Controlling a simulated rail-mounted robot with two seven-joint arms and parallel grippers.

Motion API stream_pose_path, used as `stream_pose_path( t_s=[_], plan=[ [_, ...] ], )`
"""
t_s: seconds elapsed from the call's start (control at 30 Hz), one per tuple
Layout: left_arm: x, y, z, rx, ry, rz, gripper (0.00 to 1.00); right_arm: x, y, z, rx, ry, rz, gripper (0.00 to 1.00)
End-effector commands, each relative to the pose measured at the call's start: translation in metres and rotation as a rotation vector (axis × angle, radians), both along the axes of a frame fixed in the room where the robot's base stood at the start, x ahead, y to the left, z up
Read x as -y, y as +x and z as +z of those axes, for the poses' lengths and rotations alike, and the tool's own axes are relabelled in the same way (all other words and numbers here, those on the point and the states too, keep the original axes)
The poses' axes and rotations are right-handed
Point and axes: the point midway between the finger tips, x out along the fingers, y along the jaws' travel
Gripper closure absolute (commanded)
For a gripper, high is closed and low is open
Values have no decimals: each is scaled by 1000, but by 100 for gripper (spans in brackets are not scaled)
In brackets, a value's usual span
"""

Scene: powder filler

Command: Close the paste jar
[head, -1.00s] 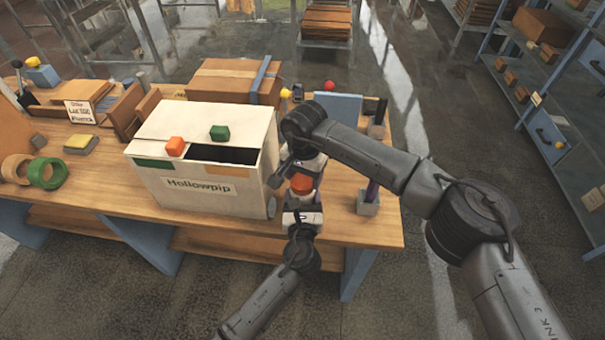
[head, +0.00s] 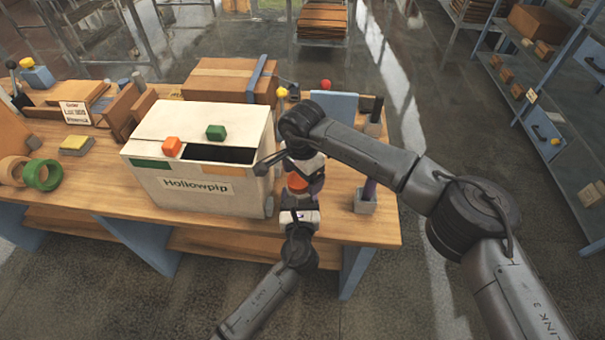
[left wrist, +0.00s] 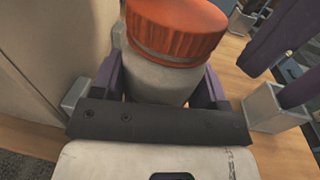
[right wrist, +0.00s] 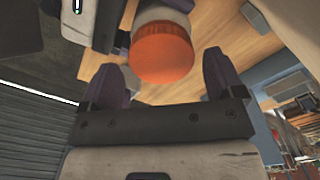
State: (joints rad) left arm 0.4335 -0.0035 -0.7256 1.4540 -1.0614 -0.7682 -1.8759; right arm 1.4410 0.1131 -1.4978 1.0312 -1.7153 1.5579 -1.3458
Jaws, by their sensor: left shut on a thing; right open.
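The paste jar is a pale grey jar body (left wrist: 160,80) with a ribbed orange lid (left wrist: 178,30) on top. The lid sits on the jar; whether it is tight I cannot tell. My left gripper (left wrist: 158,88) is shut around the jar body and holds it upright at the bench's front edge. In the head view the orange lid (head: 297,183) shows just under my right gripper (head: 300,176). In the right wrist view, the lid (right wrist: 162,55) lies just ahead of the open purple fingers, centred between them; no grip on it is visible.
A small grey holder (head: 365,201) with a purple item stands on the right. A cardboard box (head: 225,80) is behind on the wooden bench (head: 345,228).

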Motion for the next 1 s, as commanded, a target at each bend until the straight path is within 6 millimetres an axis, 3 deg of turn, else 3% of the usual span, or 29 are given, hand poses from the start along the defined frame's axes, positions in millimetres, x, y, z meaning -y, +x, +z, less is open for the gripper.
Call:
stream_pose_path(
  t_s=[0.27, 0.7, 1.0],
  plan=[
    [1, 0, -1, -1, 1, -1, 99, -1, 0, 3, 2, 1, 1, 13],
    [1, -1, -1, -1, 1, -2, 99, -1, 0, 44, 2, 1, 2, 13],
    [1, -1, -1, -1, 0, -3, 99, -1, 0, 46, 2, 1, 3, 15]
  ],
)
